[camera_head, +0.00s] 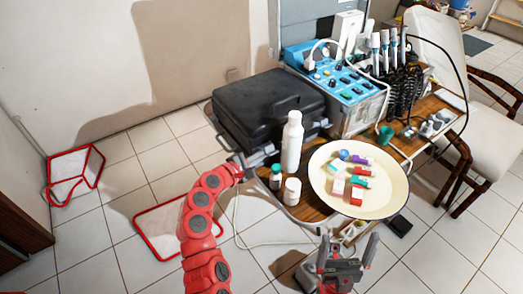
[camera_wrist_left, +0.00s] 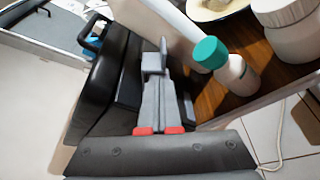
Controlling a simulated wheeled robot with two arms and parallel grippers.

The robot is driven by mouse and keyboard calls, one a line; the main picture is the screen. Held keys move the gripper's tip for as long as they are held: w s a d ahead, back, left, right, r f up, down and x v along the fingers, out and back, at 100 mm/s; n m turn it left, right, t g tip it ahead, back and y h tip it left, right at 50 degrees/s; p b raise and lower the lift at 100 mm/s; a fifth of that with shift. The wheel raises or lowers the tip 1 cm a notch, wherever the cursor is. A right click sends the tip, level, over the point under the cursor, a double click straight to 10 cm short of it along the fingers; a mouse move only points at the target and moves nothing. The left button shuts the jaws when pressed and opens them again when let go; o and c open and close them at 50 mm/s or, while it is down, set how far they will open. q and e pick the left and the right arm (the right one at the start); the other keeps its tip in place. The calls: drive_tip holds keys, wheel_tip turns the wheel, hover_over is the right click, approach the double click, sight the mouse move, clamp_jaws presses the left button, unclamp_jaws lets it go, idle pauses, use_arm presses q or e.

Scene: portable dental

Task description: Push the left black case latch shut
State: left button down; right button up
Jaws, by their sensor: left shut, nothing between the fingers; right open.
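The black case (camera_head: 262,108) lies with its lid down on the left part of the wooden table, and its side shows in the left wrist view (camera_wrist_left: 103,85). I cannot make out the left latch or its position; my gripper covers part of the case's front edge. My left gripper (camera_head: 260,155) is shut and empty, its tips close to the case's front side. In the left wrist view its fingers (camera_wrist_left: 155,65) lie together alongside the case; contact is unclear. My right gripper (camera_head: 346,248) is open and empty, in front of the table.
A white bottle (camera_head: 292,143), a teal-capped bottle (camera_head: 276,178) and a white jar (camera_head: 292,191) stand close to the left gripper. A cream plate (camera_head: 330,201) with small coloured items is on the right. A blue dental unit (camera_head: 345,84) stands behind.

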sight(268, 145)
use_arm(q)
drive_tip(key=r+n+p, duration=0.1)
drive_tip(key=p, duration=0.2)
drive_tip(key=r+n+g+p, duration=0.1)
drive_tip(key=n+p, duration=0.1)
drive_tip(key=p, duration=0.1)
drive_tip(key=n+g+h+p, duration=0.1)
drive_tip(key=p, duration=0.3)
drive_tip(key=shift+w+a+r, duration=0.25)
drive_tip(key=shift+r, duration=0.15)
drive_tip(key=shift+w+n+g+p, duration=0.1)
drive_tip(key=shift+n+g+p, duration=0.25)
drive_tip(key=shift+n, duration=0.15)
drive_tip(key=shift+f+b, duration=0.3)
drive_tip(key=shift+b, duration=0.05)
drive_tip(key=shift+r, duration=0.15)
